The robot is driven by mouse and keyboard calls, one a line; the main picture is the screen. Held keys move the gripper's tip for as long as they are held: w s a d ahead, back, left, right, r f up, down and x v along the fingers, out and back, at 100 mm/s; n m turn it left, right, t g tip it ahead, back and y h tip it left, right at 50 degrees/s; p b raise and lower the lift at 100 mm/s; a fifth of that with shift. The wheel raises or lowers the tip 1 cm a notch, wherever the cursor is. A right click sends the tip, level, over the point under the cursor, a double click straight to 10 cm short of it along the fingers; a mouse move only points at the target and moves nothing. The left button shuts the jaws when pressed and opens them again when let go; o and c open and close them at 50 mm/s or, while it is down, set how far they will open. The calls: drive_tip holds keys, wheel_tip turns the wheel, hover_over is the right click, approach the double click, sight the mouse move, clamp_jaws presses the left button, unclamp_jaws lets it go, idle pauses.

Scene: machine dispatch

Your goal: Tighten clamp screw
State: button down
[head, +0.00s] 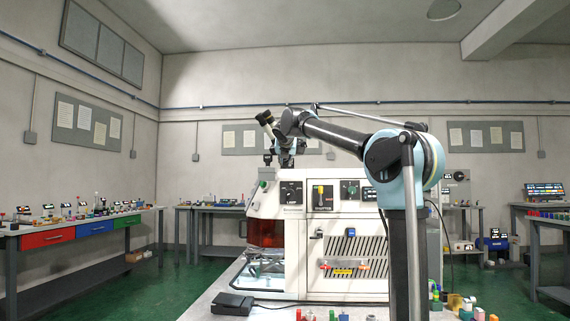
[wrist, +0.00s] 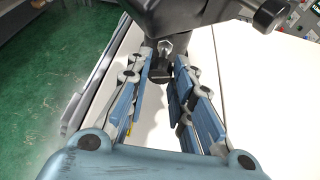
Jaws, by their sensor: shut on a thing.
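In the wrist view, my gripper (wrist: 167,72) has its two blue-padded fingers on either side of a small dark piece, which looks like the clamp screw (wrist: 159,76). A silvery hexagonal head (wrist: 165,47) shows just beyond the fingertips. A black fixture (wrist: 185,12) stands right in front of the tips and hides part of the contact. In the head view, my gripper (head: 284,153) is small and partly hidden by my arm, above the top of a white machine (head: 295,260).
The machine front carries switches and vents, with an orange window (head: 265,233) at left. A black pedal-like box (head: 232,304) and small coloured parts lie on the near table. A bench with red, blue and green drawers (head: 95,228) stands at left. Green floor is open between.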

drive_tip(key=shift+d+m+y, duration=0.15)
drive_tip(key=shift+m+y, duration=0.25)
drive_tip(key=shift+m, duration=0.3)
drive_tip(key=c, duration=1.4)
unclamp_jaws()
drive_tip(key=v, duration=1.1)
drive_tip(key=shift+s, duration=0.4)
drive_tip(key=shift+d, duration=0.1)
